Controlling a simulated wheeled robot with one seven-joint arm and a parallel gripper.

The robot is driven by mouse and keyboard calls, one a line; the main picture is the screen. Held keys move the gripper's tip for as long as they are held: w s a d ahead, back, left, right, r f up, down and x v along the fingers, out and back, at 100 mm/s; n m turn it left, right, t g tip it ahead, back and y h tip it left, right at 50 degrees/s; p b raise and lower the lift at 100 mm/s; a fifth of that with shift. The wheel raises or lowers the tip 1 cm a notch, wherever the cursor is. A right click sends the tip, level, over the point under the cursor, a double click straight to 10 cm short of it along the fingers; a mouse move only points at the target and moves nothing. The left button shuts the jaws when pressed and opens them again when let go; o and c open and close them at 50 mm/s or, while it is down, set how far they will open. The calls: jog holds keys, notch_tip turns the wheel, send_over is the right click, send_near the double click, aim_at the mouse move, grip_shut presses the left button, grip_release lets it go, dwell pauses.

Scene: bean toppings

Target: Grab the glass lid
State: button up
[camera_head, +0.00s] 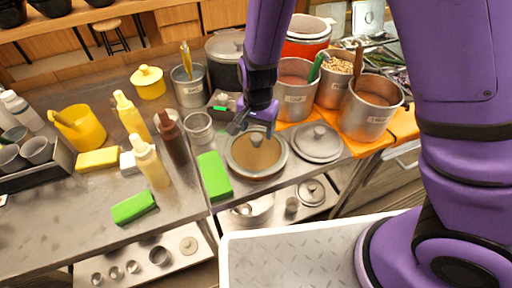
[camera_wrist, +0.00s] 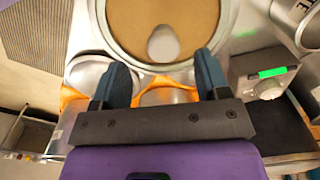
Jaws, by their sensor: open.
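The glass lid (camera_head: 243,157) is round with a metal rim and a pale knob (camera_head: 257,141). It lies flat at the front of the counter, and brown shows through the glass. In the wrist view the lid (camera_wrist: 190,15) fills the top middle, cut off by the frame edge, with its knob (camera_wrist: 163,43) toward the near rim. My gripper (camera_head: 253,129) is just above the lid, at its back side. In the wrist view its two dark fingers (camera_wrist: 161,70) are spread apart with nothing between them. The knob appears beyond the fingertips, not between them.
A grey metal lid (camera_head: 318,141) lies right beside the glass lid. A green block (camera_head: 214,175) and a small metal cup (camera_head: 199,128) are on its left. Metal pots (camera_head: 295,95) with food stand behind to the right. Sauce bottles (camera_head: 151,163) stand farther left.

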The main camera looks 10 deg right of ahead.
aim_at(256, 136)
jog(key=shift+w+a+f, duration=0.15)
jog(key=shift+f, duration=2.2)
jog(key=c, duration=1.2)
jog(key=shift+r, duration=0.1)
